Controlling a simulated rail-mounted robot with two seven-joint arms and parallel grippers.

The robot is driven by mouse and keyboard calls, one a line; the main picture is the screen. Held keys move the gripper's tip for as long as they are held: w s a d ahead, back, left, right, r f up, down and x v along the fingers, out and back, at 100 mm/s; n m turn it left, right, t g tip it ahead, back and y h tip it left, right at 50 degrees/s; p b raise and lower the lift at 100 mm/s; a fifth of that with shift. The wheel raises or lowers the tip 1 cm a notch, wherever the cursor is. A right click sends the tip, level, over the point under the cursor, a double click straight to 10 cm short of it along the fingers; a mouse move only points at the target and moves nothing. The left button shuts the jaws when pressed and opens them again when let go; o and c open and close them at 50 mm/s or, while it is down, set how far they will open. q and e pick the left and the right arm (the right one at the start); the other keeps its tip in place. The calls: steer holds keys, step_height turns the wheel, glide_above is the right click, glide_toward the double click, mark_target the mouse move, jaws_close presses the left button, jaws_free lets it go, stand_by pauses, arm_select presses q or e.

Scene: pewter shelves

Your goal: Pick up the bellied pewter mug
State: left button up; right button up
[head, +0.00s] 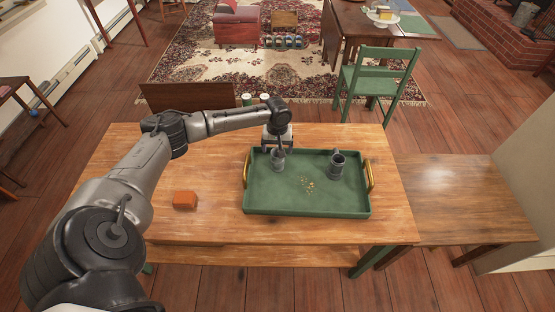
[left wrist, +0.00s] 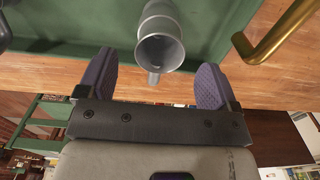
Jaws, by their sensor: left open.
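Two grey pewter mugs stand upright in a green tray (head: 270,203) on the wooden table. The left mug (head: 278,161) looks like the bellied one, though its shape is hard to judge; it also shows in the left wrist view (left wrist: 161,38), its open rim facing the camera and a handle toward my gripper. The other mug (head: 337,168) stands to the right with a dark opening. My left gripper (head: 277,143) is open at the tray's far edge, by the left mug. In the left wrist view its fingers (left wrist: 157,72) flank the mug's near side, holding nothing. My right gripper is not visible.
Brass handles rise at the tray's left (head: 246,168) and right (head: 370,176) ends. Small yellowish bits (head: 307,185) lie on the tray floor. An orange-red block (head: 185,200) sits on the table left of the tray. A lower side table (head: 460,197) adjoins at right.

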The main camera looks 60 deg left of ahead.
arm_select(q)
steer(key=shift+f+b, duration=0.35)
steer(key=shift+f, duration=1.65)
steer(key=shift+c, duration=0.5)
steer(key=c, duration=1)
